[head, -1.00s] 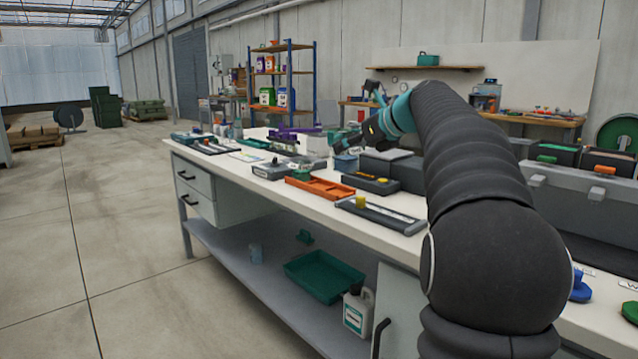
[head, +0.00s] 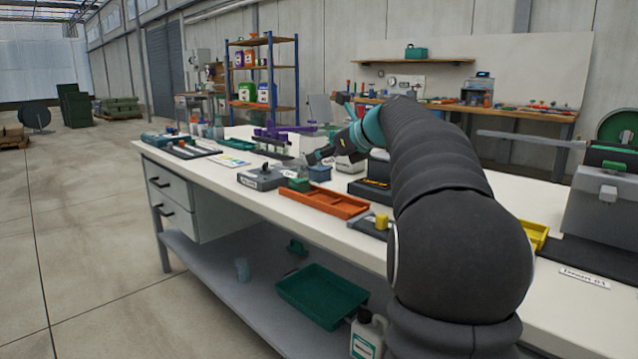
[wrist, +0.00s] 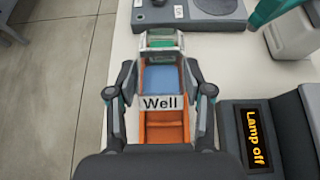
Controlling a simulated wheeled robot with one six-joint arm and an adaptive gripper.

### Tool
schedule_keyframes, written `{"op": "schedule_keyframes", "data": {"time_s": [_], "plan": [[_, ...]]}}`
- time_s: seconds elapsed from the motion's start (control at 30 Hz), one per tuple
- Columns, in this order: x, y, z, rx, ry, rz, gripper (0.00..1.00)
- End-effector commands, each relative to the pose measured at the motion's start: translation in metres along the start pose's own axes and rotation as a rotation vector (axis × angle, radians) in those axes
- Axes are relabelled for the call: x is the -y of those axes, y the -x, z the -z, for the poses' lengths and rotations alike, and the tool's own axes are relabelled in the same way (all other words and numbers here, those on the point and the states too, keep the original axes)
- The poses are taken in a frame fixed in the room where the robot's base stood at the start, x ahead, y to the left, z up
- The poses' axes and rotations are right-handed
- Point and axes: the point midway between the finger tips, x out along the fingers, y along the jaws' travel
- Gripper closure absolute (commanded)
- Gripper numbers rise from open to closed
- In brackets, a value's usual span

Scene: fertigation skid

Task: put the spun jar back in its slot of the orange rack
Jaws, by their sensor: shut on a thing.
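My gripper (wrist: 160,94) is shut on a jar with a blue top (wrist: 165,79) and a white label reading "Well". In the head view the blue jar (head: 320,173) hangs below my gripper (head: 314,158), at the far side of the orange rack (head: 326,201). In the wrist view the rack (wrist: 167,133) lies beneath the jar, with empty orange compartments at the near end. A green-topped jar (wrist: 163,42) stands at the rack's other end, beyond the held jar. The held jar hides the part of the rack under it, and I cannot tell its height above it.
A black device with a "Lamp off" display (wrist: 254,138) stands right of the rack. A grey device (head: 262,178) sits beyond the rack's left end. A yellow-knobbed device (head: 381,222) is near its right end. A purple-topped stand (head: 280,135) is farther back.

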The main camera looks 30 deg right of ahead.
Motion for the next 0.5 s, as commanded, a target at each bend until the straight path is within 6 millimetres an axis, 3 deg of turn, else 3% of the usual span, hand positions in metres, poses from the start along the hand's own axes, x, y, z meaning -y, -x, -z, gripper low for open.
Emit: {"op": "schedule_keyframes", "data": {"time_s": [0.5], "plan": [[-0.001,-0.022,0.04,0.002,0.0,0.0,0.93]]}}
